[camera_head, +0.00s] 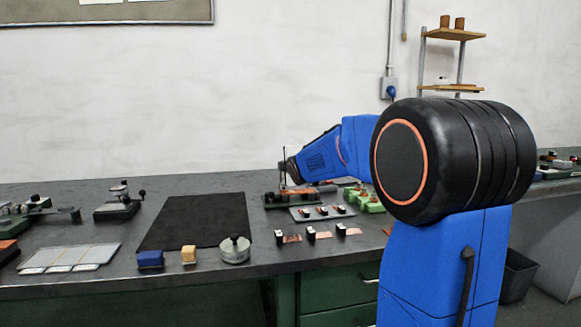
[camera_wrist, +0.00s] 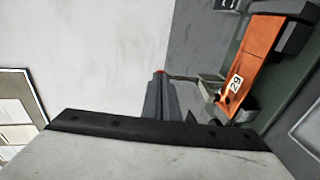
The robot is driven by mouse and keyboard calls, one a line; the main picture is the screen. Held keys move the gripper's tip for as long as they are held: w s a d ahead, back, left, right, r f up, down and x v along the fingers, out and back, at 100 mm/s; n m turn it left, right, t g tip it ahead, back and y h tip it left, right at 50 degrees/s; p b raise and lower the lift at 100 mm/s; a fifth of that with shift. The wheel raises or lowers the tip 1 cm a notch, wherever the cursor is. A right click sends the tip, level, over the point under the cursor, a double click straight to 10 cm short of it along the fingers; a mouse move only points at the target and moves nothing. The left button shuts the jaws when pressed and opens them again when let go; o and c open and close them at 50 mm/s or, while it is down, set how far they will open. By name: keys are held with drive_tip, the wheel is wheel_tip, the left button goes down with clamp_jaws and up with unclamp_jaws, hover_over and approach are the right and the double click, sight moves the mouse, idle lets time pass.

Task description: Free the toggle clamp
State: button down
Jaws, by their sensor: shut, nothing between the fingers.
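My gripper (camera_head: 283,166) is shut and empty in the head view, above a small dark fixture (camera_head: 292,198) at the back of the bench. In the wrist view the closed fingers (camera_wrist: 160,92) show as a dark narrow shape, apart from an orange copper strip (camera_wrist: 252,62) labelled 29. The strip lies on a green base (camera_wrist: 275,95) with dark blocks at its ends.
A grey tray (camera_head: 300,216) with small dark parts and green blocks (camera_head: 366,203) stand close to the fixture. A black mat (camera_head: 200,221), a round metal pot (camera_head: 235,250), a blue block (camera_head: 150,259) and a yellow block (camera_head: 188,254) are to the left. The mat is bare.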

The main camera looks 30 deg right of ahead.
drive_tip(key=shift+w+r, duration=0.15)
drive_tip(key=shift+w, duration=0.2)
drive_tip(key=shift+w+d+r+g+y, duration=0.1)
drive_tip(key=shift+w+d+g+y, duration=0.15)
drive_tip(key=shift+w+g, duration=0.6)
drive_tip(key=shift+w+d+g+y, duration=0.2)
drive_tip(key=shift+w+g, duration=0.25)
drive_tip(key=shift+g, duration=0.75)
drive_tip(key=shift+w+d+r+g+y, duration=0.15)
drive_tip(key=shift+w+g+y, duration=0.1)
drive_tip(key=shift+w+g, duration=0.6)
drive_tip(key=shift+w+d+f, duration=0.15)
drive_tip(key=shift+w+f, duration=0.05)
drive_tip(key=shift+w, duration=0.15)
drive_tip(key=shift+r, duration=0.8)
drive_tip(key=shift+r, duration=0.1)
